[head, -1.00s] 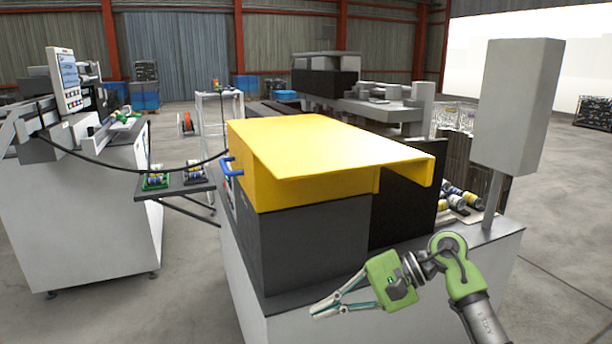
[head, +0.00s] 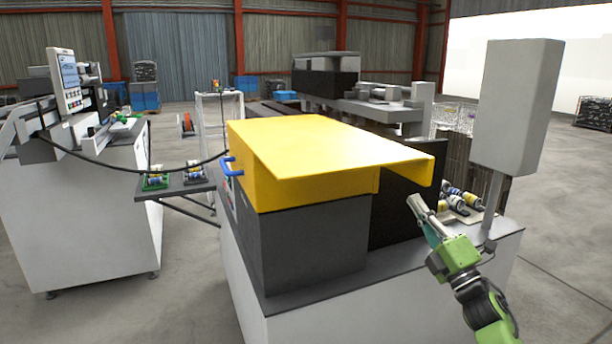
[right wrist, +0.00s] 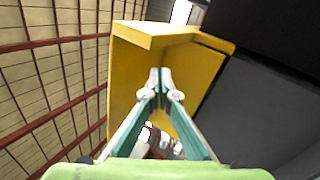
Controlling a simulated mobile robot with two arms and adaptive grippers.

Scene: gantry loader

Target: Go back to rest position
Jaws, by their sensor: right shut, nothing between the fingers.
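My right gripper (head: 418,205) is in front of the open dark side of the yellow-topped machine, to the right of its yellow cover (head: 330,145). Its fingers are together with nothing between them and point up and left in the head view. In the right wrist view the closed fingertips (right wrist: 160,78) show against the yellow cover (right wrist: 185,70), and I cannot tell the gap to it. My left gripper is not in view.
Several cylindrical parts (head: 458,200) lie on the machine's right side, close behind my right gripper. A grey box on a post (head: 503,105) stands to the right. A white machine (head: 75,210) with a side shelf (head: 175,185) stands at left. Floor at right is open.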

